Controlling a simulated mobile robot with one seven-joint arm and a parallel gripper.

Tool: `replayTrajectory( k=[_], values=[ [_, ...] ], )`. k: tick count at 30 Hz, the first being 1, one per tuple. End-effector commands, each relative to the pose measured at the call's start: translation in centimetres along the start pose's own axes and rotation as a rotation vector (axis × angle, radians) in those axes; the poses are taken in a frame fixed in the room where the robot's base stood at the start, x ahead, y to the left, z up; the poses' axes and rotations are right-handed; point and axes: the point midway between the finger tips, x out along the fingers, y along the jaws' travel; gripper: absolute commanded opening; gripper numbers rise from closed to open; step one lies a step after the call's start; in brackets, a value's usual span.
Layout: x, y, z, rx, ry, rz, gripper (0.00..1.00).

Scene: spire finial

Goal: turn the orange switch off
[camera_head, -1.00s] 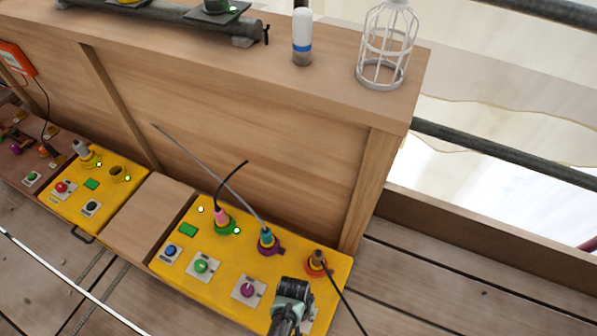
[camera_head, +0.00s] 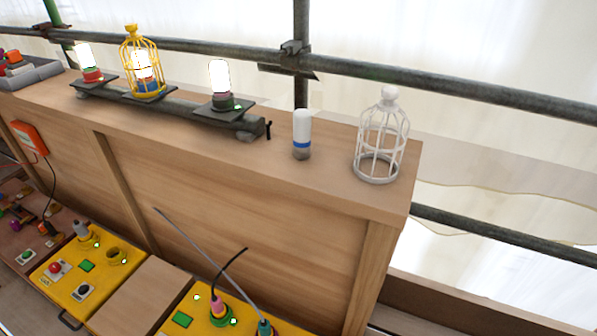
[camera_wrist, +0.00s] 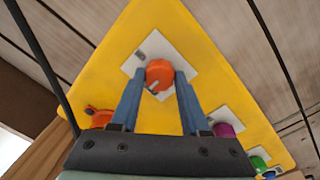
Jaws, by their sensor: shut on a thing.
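The orange switch (camera_wrist: 159,71) is a round knob on a square white plate on the yellow panel (camera_wrist: 185,45) in the wrist view. A small grey mark shows on the knob's lower edge. My gripper (camera_wrist: 158,79) has its two blue fingers on either side of the knob, shut on it. The head view does not show the switch or my gripper now. In the head view, three lamps glow on the pipe rack: one on a red base (camera_head: 84,61), one inside a yellow cage (camera_head: 142,65) and one on a dark base (camera_head: 219,80).
A purple knob (camera_wrist: 224,130) and a green knob (camera_wrist: 258,163) sit lower right in the wrist view. An orange socket (camera_wrist: 99,119) with a cable is at left. On the wooden ledge stand an unlit white bulb (camera_head: 302,130) and an empty white cage (camera_head: 382,145).

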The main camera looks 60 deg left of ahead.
Motion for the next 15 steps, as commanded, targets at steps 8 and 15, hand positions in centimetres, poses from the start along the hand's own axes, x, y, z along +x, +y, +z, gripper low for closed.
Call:
replayTrajectory(
  k=[8, 15],
  values=[
    [-0.01, 0.03, -0.03, 0.0, 0.001, 0.001, 0.75],
    [-0.05, 0.01, -0.02, 0.0, 0.0, 0.001, 0.75]
  ],
)
